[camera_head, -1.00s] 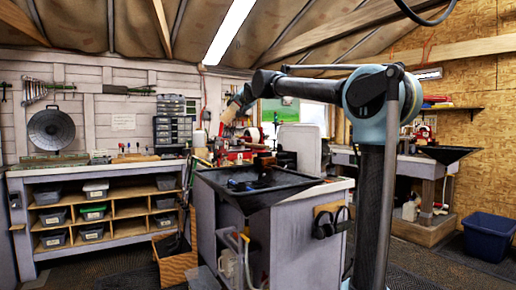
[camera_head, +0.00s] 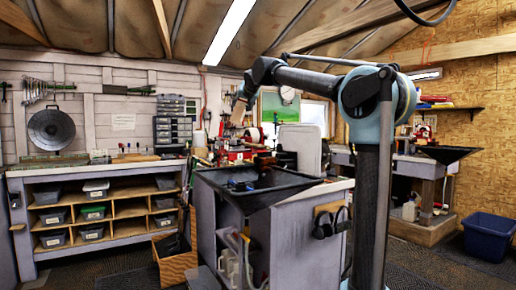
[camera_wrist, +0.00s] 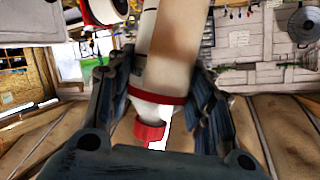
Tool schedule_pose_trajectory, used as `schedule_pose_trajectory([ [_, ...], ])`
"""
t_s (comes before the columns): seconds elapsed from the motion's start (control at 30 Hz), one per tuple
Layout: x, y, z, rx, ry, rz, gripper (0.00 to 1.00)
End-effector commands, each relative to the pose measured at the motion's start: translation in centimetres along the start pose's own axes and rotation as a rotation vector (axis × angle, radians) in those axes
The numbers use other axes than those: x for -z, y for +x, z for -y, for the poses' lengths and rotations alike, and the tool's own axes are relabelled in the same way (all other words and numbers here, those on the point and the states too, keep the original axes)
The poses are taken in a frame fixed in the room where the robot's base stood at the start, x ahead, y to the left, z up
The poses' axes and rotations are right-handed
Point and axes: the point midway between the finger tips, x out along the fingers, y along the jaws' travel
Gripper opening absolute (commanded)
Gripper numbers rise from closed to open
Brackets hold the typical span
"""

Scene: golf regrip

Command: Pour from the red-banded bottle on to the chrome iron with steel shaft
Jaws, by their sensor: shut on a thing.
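In the wrist view, which is upside down, my gripper (camera_wrist: 158,100) is shut on the red-banded bottle (camera_wrist: 175,55). The bottle has a pale beige body, a red band near its neck and a red cap end that points towards the ceiling side of the picture. In the head view my gripper (camera_head: 243,92) is small, high above the back of the central bench, with the bottle partly hidden at it. I cannot make out the chrome iron with steel shaft in either view.
A black tray (camera_head: 285,194) tops the central bench, with small blue items in it. A pale upright box (camera_head: 300,148) stands behind it. A storage bench (camera_head: 95,172) with bins is at left, a blue tub (camera_head: 490,236) at right.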

Motion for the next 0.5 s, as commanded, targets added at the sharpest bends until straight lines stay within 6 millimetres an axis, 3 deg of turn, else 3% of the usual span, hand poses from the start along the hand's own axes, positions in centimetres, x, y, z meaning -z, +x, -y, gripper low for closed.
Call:
schedule_pose_trajectory([
  [0.23, 0.0, 0.0, -0.2, -0.007, -0.016, 0.002, 0.18],
  [0.5, 0.3, -0.5, -2.1, -0.093, -0.222, 0.037, 0.18],
])
